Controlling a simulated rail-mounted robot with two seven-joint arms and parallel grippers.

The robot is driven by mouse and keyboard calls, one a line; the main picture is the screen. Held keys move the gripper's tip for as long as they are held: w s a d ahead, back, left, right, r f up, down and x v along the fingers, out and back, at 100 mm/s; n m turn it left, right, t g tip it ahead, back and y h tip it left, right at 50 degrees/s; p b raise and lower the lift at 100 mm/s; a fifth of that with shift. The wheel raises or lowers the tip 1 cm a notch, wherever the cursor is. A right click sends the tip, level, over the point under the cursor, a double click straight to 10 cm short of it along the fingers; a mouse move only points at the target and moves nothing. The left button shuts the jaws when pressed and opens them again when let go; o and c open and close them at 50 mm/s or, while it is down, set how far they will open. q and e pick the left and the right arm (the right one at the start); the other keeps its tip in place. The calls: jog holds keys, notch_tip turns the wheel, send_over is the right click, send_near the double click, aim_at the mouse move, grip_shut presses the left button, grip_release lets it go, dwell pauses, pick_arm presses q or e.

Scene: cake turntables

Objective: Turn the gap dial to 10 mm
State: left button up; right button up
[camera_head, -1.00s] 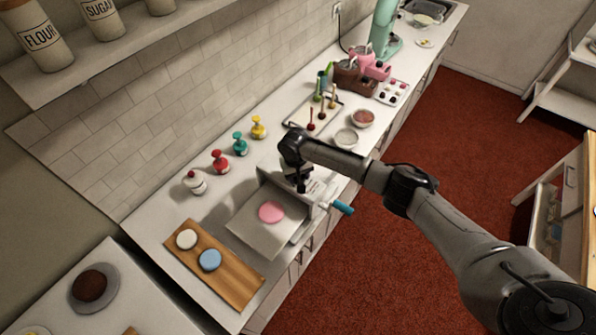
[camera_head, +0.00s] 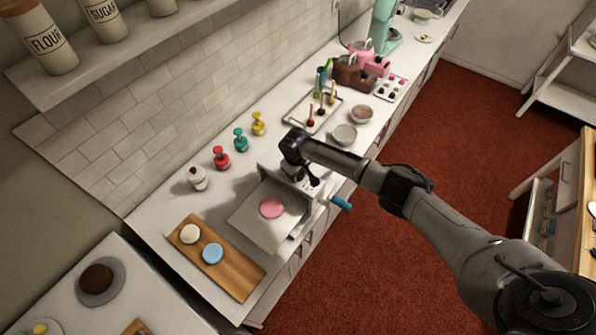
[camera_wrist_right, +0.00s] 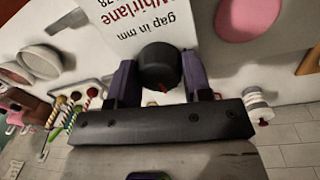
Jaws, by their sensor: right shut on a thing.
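The sheeter (camera_head: 312,187) stands on the counter with its white tray and a blue-handled crank (camera_head: 341,203). Its label, reading "gap in mm" and "Whirlane", shows upside down in the right wrist view (camera_wrist_right: 130,22). The gap dial (camera_wrist_right: 160,62) is a round black knob with a small red mark. My right gripper (camera_wrist_right: 160,78) is shut on the dial, one finger on each side. In the head view my right gripper (camera_head: 297,174) is over the sheeter and its wrist hides the dial. Most scale numbers are hidden, so I cannot read the setting. My left gripper is not in view.
A pink disc (camera_head: 272,207) lies on the sheeter's tray. A wooden board (camera_head: 235,277) with a white and a blue disc is at the front. Several coloured stamps stand along the wall. Bowls (camera_head: 344,134) and a tool tray (camera_head: 300,112) are behind the sheeter.

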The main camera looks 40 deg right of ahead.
jog(key=o, duration=0.7)
jog(key=shift+o, duration=1.2)
jog(key=shift+r, duration=0.15)
notch_tip(320, 180, up, 14)
jog(key=a+b, duration=0.1)
jog(key=shift+f+b, duration=0.2)
jog(key=shift+b, duration=0.1)
